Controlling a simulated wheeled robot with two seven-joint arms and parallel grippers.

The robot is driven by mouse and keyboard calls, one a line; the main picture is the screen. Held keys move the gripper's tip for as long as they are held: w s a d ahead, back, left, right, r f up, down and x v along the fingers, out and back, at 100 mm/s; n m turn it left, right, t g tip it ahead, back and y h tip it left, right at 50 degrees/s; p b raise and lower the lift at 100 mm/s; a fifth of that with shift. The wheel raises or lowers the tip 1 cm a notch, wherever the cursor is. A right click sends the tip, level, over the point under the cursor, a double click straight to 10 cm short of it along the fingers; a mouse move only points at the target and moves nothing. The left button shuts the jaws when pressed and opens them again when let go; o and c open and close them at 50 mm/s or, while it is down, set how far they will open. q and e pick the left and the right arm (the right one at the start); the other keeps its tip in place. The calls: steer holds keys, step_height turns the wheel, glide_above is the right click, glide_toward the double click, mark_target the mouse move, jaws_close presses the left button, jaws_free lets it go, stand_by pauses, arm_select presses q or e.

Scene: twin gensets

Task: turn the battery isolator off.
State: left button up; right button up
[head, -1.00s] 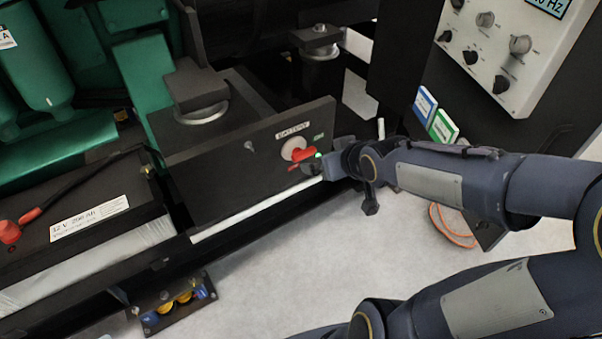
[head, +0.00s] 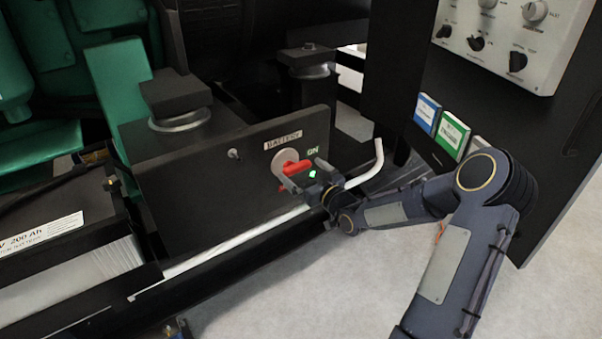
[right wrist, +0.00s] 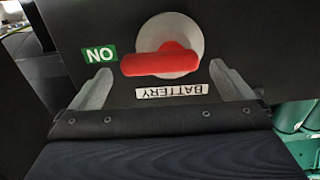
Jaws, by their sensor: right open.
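The battery isolator is a red handle (head: 297,167) on a round pale base (head: 284,158), set in a dark panel under a BATTERY label. The handle points towards the green ON mark (head: 313,152). In the right wrist view the picture is inverted; the red handle (right wrist: 160,63) lies crosswise, its end towards the ON label (right wrist: 100,54). My right gripper (head: 307,175) is open in front of the panel. Its fingers (right wrist: 160,72) stand either side of the handle, with gaps showing; I cannot tell whether they touch the panel. My left gripper is not in view.
A white bent pipe (head: 378,160) runs close to the right gripper. A control panel with knobs (head: 500,40) and blue and green cards (head: 427,113) stand at right. A battery (head: 60,245) is at lower left. Pale floor (head: 300,290) is open in front.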

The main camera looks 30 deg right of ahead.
steer(key=shift+w+a, duration=0.1)
steer(key=shift+w, duration=0.8)
steer(key=c, duration=0.9)
steer(key=shift+c, duration=0.2)
